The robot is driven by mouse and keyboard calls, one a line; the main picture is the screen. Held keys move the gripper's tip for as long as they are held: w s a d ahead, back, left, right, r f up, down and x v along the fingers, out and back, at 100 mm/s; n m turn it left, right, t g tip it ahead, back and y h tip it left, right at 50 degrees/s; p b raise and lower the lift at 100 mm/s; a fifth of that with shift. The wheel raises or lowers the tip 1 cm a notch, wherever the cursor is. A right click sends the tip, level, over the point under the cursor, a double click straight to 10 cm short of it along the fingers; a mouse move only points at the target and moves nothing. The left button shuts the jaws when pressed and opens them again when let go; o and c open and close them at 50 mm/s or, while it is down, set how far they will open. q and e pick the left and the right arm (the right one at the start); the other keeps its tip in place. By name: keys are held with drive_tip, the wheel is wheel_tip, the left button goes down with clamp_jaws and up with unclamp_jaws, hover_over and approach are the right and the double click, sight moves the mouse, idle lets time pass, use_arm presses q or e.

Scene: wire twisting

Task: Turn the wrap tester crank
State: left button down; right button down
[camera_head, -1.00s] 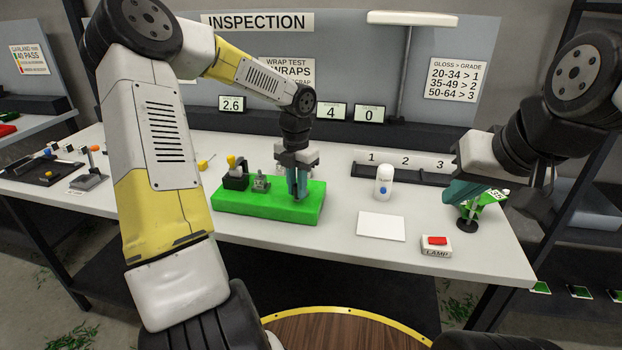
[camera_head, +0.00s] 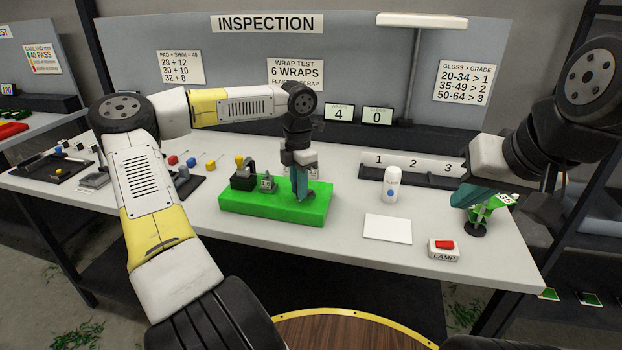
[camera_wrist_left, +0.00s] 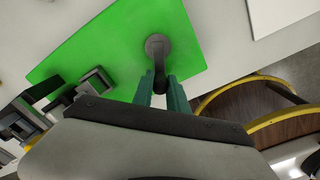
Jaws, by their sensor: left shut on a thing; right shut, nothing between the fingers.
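The wrap tester is a bright green block (camera_head: 250,206) on the table, with a black bracket with a yellow top (camera_head: 241,172) and a grey clamp (camera_head: 267,184) on its left part. My left gripper (camera_head: 301,192) points down over its right end. In the left wrist view the crank (camera_wrist_left: 158,48) shows a round grey hub and a dark arm running back between the teal fingers (camera_wrist_left: 160,92). The left gripper is shut on the crank; the grip itself is partly hidden. My right gripper (camera_head: 470,198) is shut and empty beside a green stand (camera_head: 480,212) at the right.
A slotted rack (camera_head: 415,174) stands at the back. Small coloured parts lie left.

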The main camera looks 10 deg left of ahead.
idle(0.3)
use_arm(q)
drive_tip(key=c, duration=1.3)
unclamp_jaws()
drive_tip(key=shift+d+r, duration=0.1)
drive_tip(key=shift+r, duration=3.75)
